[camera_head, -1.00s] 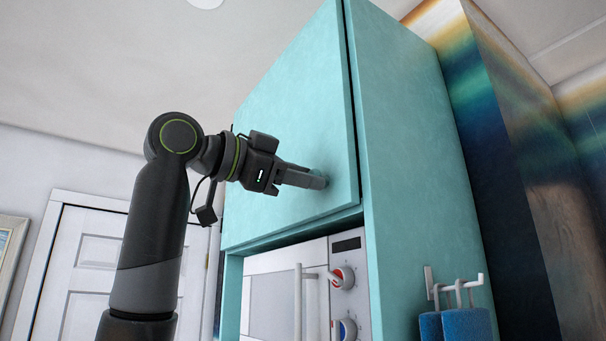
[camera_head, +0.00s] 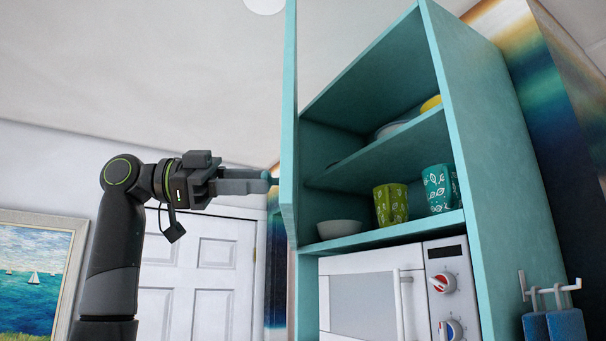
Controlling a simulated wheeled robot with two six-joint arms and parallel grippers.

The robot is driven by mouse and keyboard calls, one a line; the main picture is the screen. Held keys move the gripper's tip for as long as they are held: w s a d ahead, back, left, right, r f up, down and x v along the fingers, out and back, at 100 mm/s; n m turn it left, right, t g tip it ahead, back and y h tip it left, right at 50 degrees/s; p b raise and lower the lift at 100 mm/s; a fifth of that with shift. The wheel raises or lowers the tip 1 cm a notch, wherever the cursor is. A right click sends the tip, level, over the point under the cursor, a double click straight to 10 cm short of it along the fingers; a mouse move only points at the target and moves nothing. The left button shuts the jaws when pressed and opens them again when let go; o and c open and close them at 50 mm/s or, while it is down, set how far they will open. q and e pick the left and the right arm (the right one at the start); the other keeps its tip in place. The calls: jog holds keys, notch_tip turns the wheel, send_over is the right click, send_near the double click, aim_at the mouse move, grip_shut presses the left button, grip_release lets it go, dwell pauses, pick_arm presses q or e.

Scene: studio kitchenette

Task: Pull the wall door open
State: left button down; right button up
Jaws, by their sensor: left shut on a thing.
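The teal wall cabinet (camera_head: 503,150) stands at the right with its inside in plain view. Its door (camera_head: 289,130) is swung wide open on the left side and shows nearly edge-on. My left gripper (camera_head: 268,181) is shut on the door's small teal knob (camera_head: 273,181), at the outer face of the door. The fingers lie almost level and point right towards the door. My right gripper is not in view.
On the shelves are a green mug (camera_head: 391,204), a teal mug (camera_head: 440,188), a white bowl (camera_head: 339,229) and a yellow dish (camera_head: 430,103). A microwave (camera_head: 375,297) sits below. Blue mitts (camera_head: 566,325) hang at right. A white room door (camera_head: 200,275) stands behind my arm.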

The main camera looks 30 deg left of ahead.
pick_arm(q)
jog(key=s+a+m+g+h+p, duration=0.1)
jog(key=s+a+g+p, duration=0.1)
jog(key=a, duration=0.4)
jog(key=s+a+m+g+h+p, duration=0.1)
jog(key=s+a+m+g+p, duration=0.1)
jog(key=a+p, duration=0.2)
jog(key=a, duration=0.3)
jog(key=shift+a+g, duration=0.2)
jog(key=shift+g, duration=0.1)
jog(key=shift+s, duration=0.1)
jog(key=c, duration=1.5)
grip_release()
jog(key=o, duration=0.4)
jog(key=shift+o, duration=0.2)
jog(key=shift+d, duration=0.1)
